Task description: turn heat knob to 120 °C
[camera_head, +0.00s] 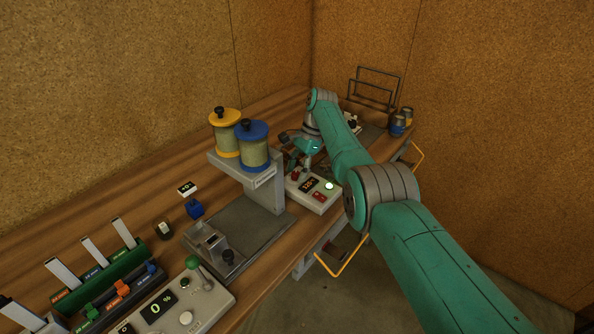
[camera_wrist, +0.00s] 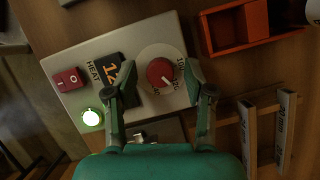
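The heat control box (camera_head: 318,201) is light grey and stands on the bench past the dispenser stand. Its display (camera_head: 308,185) appears to read 120°. In the wrist view the box (camera_wrist: 80,118) shows the label HEAT, a display (camera_wrist: 108,72) partly hidden by a finger, and a red heat knob (camera_wrist: 160,72) on a white dial (camera_wrist: 153,53). My gripper (camera_wrist: 160,75) is open, with one finger on each side of the knob in the picture. Gaps show between the knob and both fingers. In the head view my gripper (camera_head: 301,166) hangs over the box's far part.
The box also has a red switch (camera_wrist: 68,79) and a lit green button (camera_wrist: 91,118). An orange tray (camera_wrist: 238,30) lies close by in the wrist view. The stand with yellow (camera_head: 226,137) and blue (camera_head: 252,148) canisters is to the left of my arm.

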